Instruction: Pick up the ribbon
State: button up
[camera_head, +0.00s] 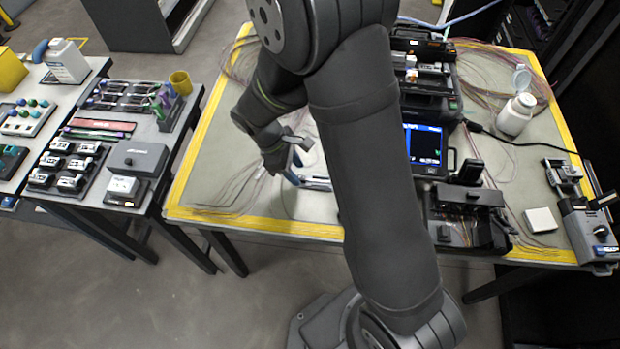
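My gripper (293,163) is low over the left half of the yellow-edged table, left of my large arm link. Whether its fingers are open or shut is too small to tell. Thin brownish fibre strands (236,190) lie on the table to the left of and below my gripper. I cannot tell which of them is the ribbon, or whether my gripper touches it. A small blue and pale piece shows right at the fingers. My arm hides the middle of the table.
A splicer with a lit screen (425,148) stands right of my arm. A white bottle (516,115), a white block (540,220) and a grey device (588,228) are further right. A side table at left holds a grey box (137,158), a yellow cup (181,82) and racks.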

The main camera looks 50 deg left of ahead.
jog(key=shift+x, duration=1.15)
jog(key=c, duration=0.9)
jog(key=shift+o, duration=0.2)
jog(key=shift+r, duration=0.15)
